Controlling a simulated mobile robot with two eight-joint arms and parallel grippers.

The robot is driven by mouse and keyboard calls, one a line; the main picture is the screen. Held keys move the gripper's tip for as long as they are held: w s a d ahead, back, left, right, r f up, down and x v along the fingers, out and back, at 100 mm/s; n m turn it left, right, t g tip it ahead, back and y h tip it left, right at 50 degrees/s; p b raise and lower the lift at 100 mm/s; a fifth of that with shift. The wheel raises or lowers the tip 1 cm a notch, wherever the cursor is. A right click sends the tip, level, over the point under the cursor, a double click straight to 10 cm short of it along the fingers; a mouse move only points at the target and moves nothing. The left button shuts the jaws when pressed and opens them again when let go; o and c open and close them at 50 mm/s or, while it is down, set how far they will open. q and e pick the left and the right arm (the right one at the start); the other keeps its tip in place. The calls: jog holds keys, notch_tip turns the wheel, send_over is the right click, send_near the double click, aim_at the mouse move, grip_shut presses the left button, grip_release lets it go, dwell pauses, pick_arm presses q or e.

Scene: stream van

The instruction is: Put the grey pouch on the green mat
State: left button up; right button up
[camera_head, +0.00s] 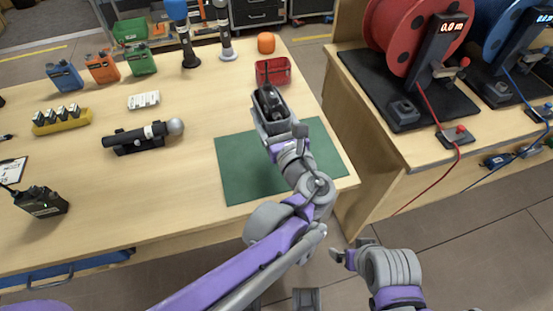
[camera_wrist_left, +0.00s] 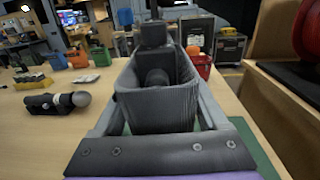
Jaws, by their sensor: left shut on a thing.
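The grey pouch (camera_head: 274,128) is held by my left gripper (camera_head: 276,132) above the far part of the green mat (camera_head: 236,172). In the left wrist view the pouch (camera_wrist_left: 158,108) is an open-topped dark grey holder between the two fingers. A black device with a short antenna shows at the pouch in the head view. I cannot tell whether the pouch touches the mat, as its underside is hidden. My left arm covers part of the mat's right side. My right gripper (camera_head: 353,252) is low beside the table, with its fingertips apart and nothing between them.
A red basket (camera_head: 273,71) stands just beyond the pouch. A black microphone-like device (camera_head: 140,136), a white block (camera_head: 144,100) and a black radio (camera_head: 41,201) are on the left of the table. A second table (camera_head: 450,160) with cable reels stands right, across a gap.

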pick_arm(q)
jog(key=shift+s+d+h, duration=0.3)
jog(key=shift+d+h, duration=0.1)
jog(key=shift+d, duration=0.15)
jog(key=shift+s+d+f+m, duration=0.1)
jog(key=shift+d+m, duration=0.1)
jog(key=shift+m, duration=0.1)
notch_tip(320, 180, down, 6)
jog(key=shift+d+r+b, duration=0.15)
jog(key=shift+b, duration=0.95)
jog(key=shift+f+b, duration=0.65)
jog(key=shift+f, duration=1.35)
jog(key=shift+f, duration=0.15)
jog(key=o, duration=1.3)
